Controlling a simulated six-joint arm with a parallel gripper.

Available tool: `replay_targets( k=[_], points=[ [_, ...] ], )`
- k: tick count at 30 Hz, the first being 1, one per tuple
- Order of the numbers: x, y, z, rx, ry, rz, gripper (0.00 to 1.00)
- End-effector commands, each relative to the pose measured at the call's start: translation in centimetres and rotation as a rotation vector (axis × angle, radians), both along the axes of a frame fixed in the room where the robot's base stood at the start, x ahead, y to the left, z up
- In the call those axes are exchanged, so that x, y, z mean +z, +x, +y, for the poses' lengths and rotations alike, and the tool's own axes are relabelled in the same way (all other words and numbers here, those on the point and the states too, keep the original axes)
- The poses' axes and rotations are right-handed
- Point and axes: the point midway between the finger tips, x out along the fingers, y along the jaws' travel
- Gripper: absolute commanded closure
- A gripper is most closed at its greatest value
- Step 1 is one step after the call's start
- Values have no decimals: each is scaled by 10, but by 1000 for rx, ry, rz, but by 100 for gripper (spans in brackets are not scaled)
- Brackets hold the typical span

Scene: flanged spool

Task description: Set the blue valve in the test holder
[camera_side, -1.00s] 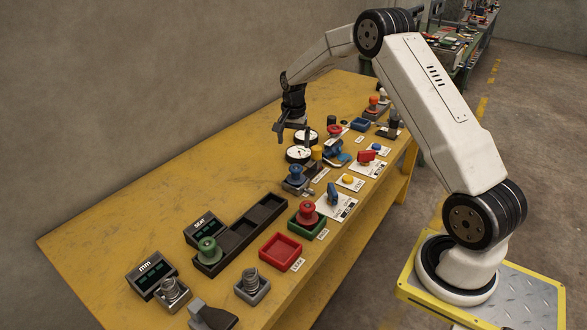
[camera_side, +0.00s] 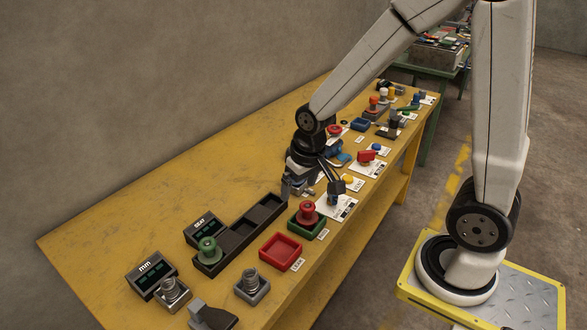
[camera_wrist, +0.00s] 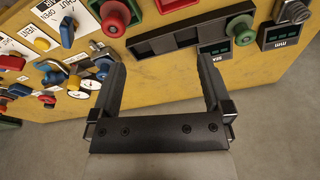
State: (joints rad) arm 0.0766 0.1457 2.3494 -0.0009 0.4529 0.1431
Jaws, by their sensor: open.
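A blue flanged piece, which stood on a small grey base beside the gauges, is hidden in the side view behind my gripper (camera_side: 312,182). In the wrist view the gap between the fingers (camera_wrist: 160,65) is empty. A blue handle (camera_wrist: 67,32) sits on a white card outside the left finger. A metal clamp (camera_wrist: 98,50) shows close to that fingertip. No holder is legibly marked as the test holder.
A black slotted rack (camera_side: 244,229) bears a green spool (camera_side: 207,250). A red spool (camera_side: 307,211) stands in a green tray (camera_side: 316,227); a red tray (camera_side: 281,251) is empty. Displays (camera_side: 202,228) stand behind. The bench's left side (camera_side: 130,220) is clear.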

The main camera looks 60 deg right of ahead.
Motion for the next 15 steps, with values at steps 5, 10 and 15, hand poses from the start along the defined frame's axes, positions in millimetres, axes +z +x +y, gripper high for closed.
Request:
replay_targets(
  k=[5,10,15],
  points=[
    [-3,-37,19,145,-20,-24,0],
    [-5,-53,25,209,-30,-36,0],
    [-6,-56,26,220,-31,-38,0]
  ],
)
